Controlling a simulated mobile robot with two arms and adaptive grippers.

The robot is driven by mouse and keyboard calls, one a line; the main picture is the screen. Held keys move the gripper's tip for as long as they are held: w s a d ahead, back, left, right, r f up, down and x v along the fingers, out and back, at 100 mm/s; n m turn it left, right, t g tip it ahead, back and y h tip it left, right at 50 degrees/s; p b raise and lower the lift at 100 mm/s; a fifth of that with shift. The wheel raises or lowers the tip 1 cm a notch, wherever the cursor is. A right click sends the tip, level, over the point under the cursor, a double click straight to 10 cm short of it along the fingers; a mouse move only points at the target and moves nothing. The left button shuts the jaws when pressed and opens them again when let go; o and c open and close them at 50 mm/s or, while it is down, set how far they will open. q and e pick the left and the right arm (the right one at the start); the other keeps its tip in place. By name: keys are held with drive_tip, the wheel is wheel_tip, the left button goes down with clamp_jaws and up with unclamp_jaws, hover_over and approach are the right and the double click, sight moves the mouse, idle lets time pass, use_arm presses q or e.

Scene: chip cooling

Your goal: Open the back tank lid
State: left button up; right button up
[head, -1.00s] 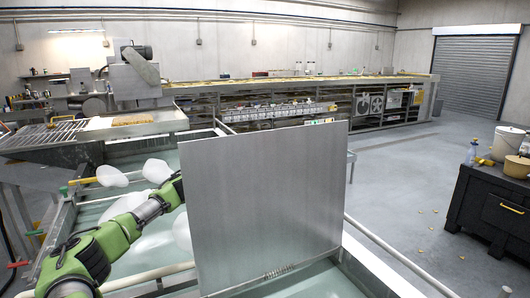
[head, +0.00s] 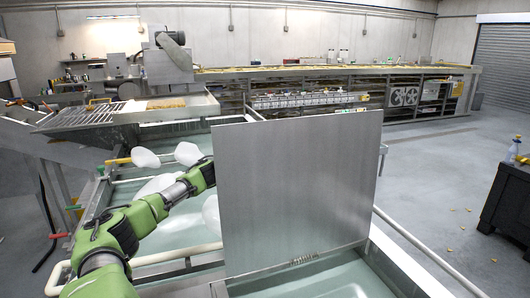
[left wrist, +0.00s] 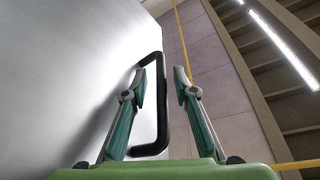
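The tank lid (head: 297,195), a grey metal panel, stands upright above the tank, hinged at its lower edge. My left arm reaches in from the left, and its gripper is hidden behind the lid in the head view. In the left wrist view, the lid's face (left wrist: 70,70) fills the left side, with a black handle (left wrist: 162,100) on it. My left gripper (left wrist: 161,78) is open, with one finger on each side of the handle bar and visible gaps between. My right gripper is not in view.
The open tank (head: 150,225) holds pale water and several white lumps (head: 188,153). A white pipe (head: 175,255) crosses it. A long conveyor bench (head: 330,95) runs along the back.

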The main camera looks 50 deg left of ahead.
sight(255, 156)
use_arm(q)
drive_tip(key=v, duration=1)
drive_tip(key=shift+s+a+f, duration=0.1)
drive_tip(key=shift+s+f, duration=0.1)
drive_tip(key=shift+a, duration=0.1)
idle(0.4)
